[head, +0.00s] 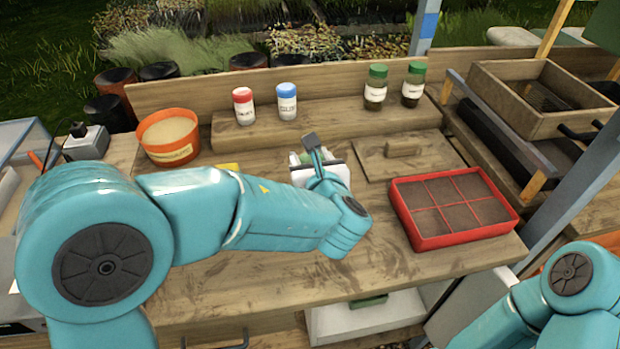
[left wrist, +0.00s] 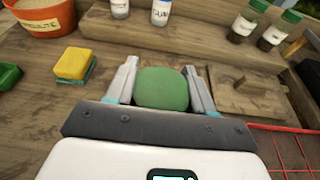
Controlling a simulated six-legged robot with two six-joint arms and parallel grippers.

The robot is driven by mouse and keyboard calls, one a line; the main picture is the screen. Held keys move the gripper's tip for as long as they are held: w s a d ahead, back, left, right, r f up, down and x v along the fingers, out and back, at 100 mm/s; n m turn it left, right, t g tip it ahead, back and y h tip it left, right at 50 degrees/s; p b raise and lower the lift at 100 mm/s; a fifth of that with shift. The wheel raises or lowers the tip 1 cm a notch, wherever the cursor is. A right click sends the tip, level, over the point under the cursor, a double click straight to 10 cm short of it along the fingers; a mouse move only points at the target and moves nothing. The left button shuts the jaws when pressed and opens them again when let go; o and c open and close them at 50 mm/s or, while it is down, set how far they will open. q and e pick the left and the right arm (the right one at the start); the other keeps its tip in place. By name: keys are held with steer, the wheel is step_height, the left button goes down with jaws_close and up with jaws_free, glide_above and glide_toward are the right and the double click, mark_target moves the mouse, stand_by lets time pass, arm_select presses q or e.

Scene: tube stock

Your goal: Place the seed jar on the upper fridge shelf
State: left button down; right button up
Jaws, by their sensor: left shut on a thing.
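My left gripper (head: 312,158) is above the middle of the bench. In the left wrist view its two fingers (left wrist: 161,90) are shut on a rounded matte green thing (left wrist: 162,88). Its sides and any label are hidden, so I cannot tell for sure that it is the seed jar. Two green-lidded jars with dark contents, a left one (head: 376,87) and a right one (head: 413,84), stand on the raised back ledge. A white open compartment (head: 335,322), perhaps the fridge, shows below the bench's front edge with something green inside. Its shelves are mostly hidden. My right gripper is out of view.
A red divided soil tray (head: 425,241) sits on the right of the bench. An orange pot (head: 168,137) stands at the left. A red-capped bottle (head: 243,106) and a blue-capped bottle (head: 287,101) stand on the ledge. A yellow sponge (left wrist: 75,63) lies left of my gripper. The front bench is clear.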

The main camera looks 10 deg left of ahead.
arm_select(q)
step_height(320, 180, down, 4)
steer(key=shift+s+r, duration=0.1)
steer(key=shift+r, duration=0.05)
steer(key=shift+f, duration=0.5)
steer(key=shift+r, duration=0.1)
steer(key=shift+b, duration=0.35)
steer(key=shift+c, duration=2.1)
jaws_free()
steer(key=shift+f, duration=0.2)
steer(key=shift+r, duration=0.1)
